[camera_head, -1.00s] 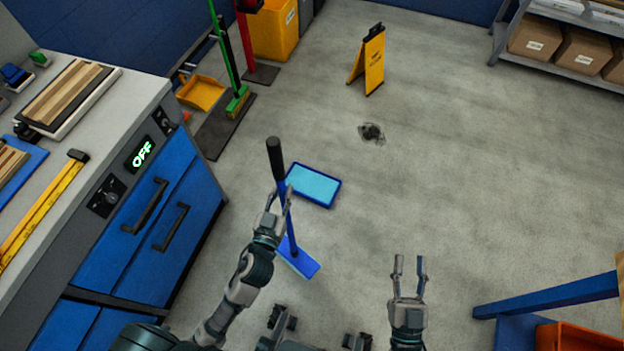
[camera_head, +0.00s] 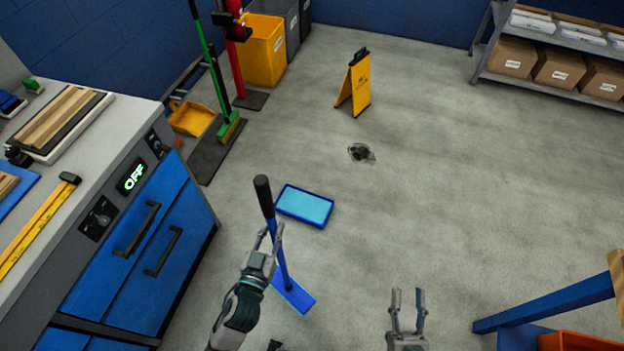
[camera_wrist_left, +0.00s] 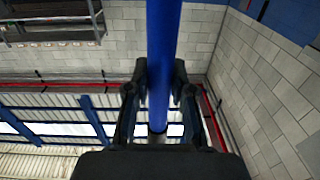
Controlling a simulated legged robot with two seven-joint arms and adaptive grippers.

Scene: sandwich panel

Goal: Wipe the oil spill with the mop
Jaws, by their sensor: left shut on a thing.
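The blue mop (camera_head: 284,262) has a black grip on top and a flat blue head (camera_head: 294,295) low near the floor. My left gripper (camera_head: 275,236) is shut on the mop handle, which stands slightly tilted. In the left wrist view the blue handle (camera_wrist_left: 163,60) runs between the fingers (camera_wrist_left: 158,92). The dark oil spill (camera_head: 361,153) lies on the grey floor, ahead and to the right of the mop. My right gripper (camera_head: 407,304) is open and empty above the floor at the bottom.
A blue tray (camera_head: 304,206) lies on the floor between mop and spill. A yellow floor sign (camera_head: 355,84) stands behind the spill. A blue cabinet (camera_head: 140,255) is at the left, a blue-framed bench (camera_head: 545,303) at the right. Floor around the spill is clear.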

